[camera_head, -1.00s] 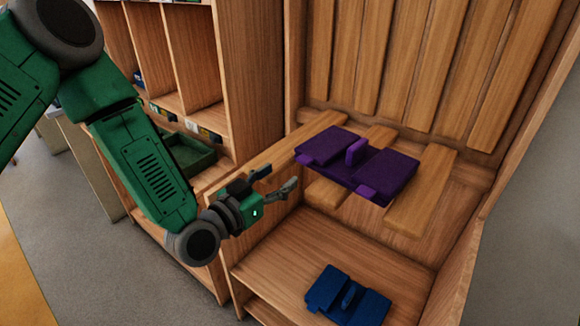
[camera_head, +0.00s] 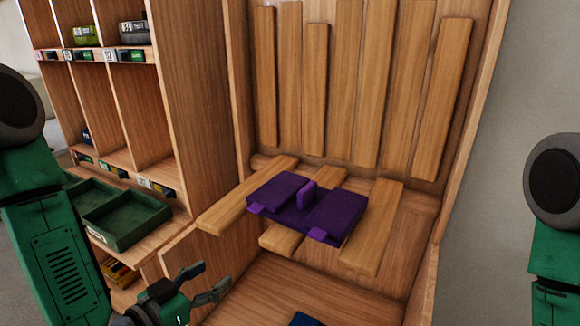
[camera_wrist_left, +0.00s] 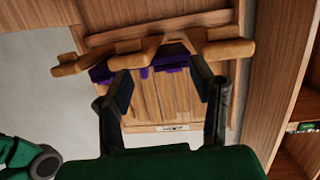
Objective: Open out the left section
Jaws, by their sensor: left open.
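A purple folded pack (camera_head: 337,213) lies on wooden slats in the open cabinet. It has a left section (camera_head: 277,190), a right section, an upright lighter purple handle (camera_head: 307,194) between them and small tabs along the front. Both sections look flat. My left gripper (camera_head: 212,281) is open and empty, in front of, below and left of the pack, apart from it. In the left wrist view the open fingers (camera_wrist_left: 161,90) frame part of the purple pack (camera_wrist_left: 172,60), which is partly hidden behind slats. My right gripper is out of view.
Wooden slats (camera_head: 372,235) stick out around the pack, one long slat (camera_head: 240,198) on the left near my gripper. A blue item (camera_head: 305,320) shows at the bottom edge. Left stands a cubby shelf with a green tray (camera_head: 125,222). The space above the pack is clear.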

